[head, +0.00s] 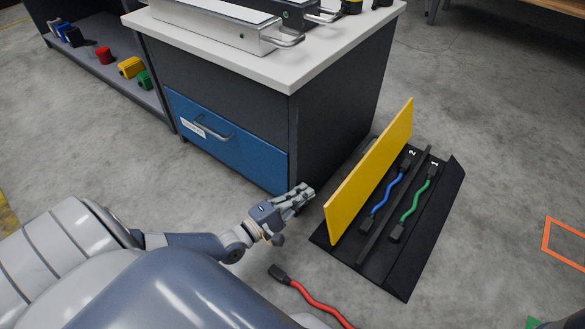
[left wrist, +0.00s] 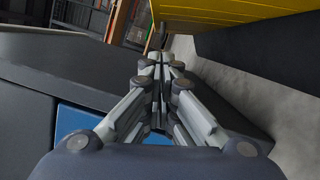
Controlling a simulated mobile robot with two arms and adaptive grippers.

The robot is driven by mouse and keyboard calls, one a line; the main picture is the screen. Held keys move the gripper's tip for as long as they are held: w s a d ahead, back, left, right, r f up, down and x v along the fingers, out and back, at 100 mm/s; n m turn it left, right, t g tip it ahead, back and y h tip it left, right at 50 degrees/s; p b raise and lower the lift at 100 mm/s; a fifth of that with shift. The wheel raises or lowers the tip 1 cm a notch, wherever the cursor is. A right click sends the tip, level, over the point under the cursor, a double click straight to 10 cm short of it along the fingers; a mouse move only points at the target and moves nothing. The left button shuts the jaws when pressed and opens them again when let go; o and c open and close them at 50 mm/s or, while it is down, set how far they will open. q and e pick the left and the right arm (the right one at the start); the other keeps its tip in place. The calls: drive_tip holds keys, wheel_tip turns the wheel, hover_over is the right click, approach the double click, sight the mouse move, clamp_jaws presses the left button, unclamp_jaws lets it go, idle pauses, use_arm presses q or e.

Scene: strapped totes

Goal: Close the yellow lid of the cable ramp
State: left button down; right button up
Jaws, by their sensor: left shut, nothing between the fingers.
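The yellow lid (head: 370,172) of the cable ramp stands open, raised and nearly upright along the left side of the black ramp base (head: 425,243). In the base lie a blue cable (head: 386,194) in the channel marked 2 and a green cable (head: 415,203) in the channel marked 1. My left gripper (head: 308,190) is shut and empty, just left of the lid, between it and the cabinet corner. The left wrist view shows its closed fingers (left wrist: 161,62) with the lid's yellow face (left wrist: 235,22) at the upper right. My right gripper is not in view.
A dark cabinet with a blue drawer (head: 222,141) and a white top (head: 270,60) stands close behind my left gripper. A red cable (head: 312,300) lies on the floor in front. An orange floor marking (head: 546,240) is at the right.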

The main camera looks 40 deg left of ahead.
use_arm(q)
drive_tip(key=w+d+r+b, duration=0.1)
drive_tip(key=w+d+b, duration=0.1)
drive_tip(key=d, duration=0.3)
drive_tip(key=shift+w+r, duration=0.15)
drive_tip(key=shift+w, duration=0.55)
